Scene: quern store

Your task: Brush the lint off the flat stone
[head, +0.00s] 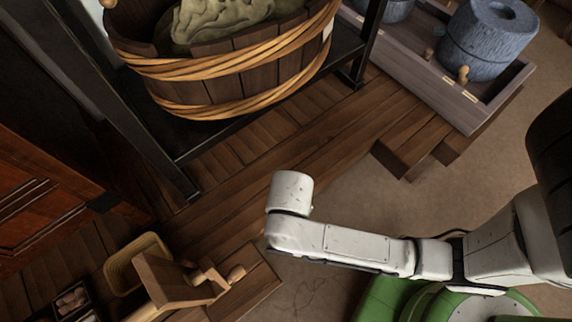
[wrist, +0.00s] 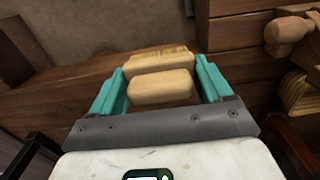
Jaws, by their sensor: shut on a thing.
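In the wrist view my gripper (wrist: 160,66) has teal fingers, shut on a pale wooden piece (wrist: 160,87). It shows a rounded block with a ridged part behind it and looks like a brush. Brown boards lie beyond the fingers. In the head view my white arm reaches left over the floor, and the gripper itself is not seen there. A thick grey round quern stone (head: 487,42) stands at the top right. I cannot pick out a flat stone in either view.
The grey stone stands in a wooden tray (head: 455,97). A banded wooden tub (head: 235,85) holding a sack (head: 215,18) stands on a dark rack. A wooden box with a knob (head: 170,282), a tan basket (head: 122,262) and a small dark box (head: 72,300) are at lower left.

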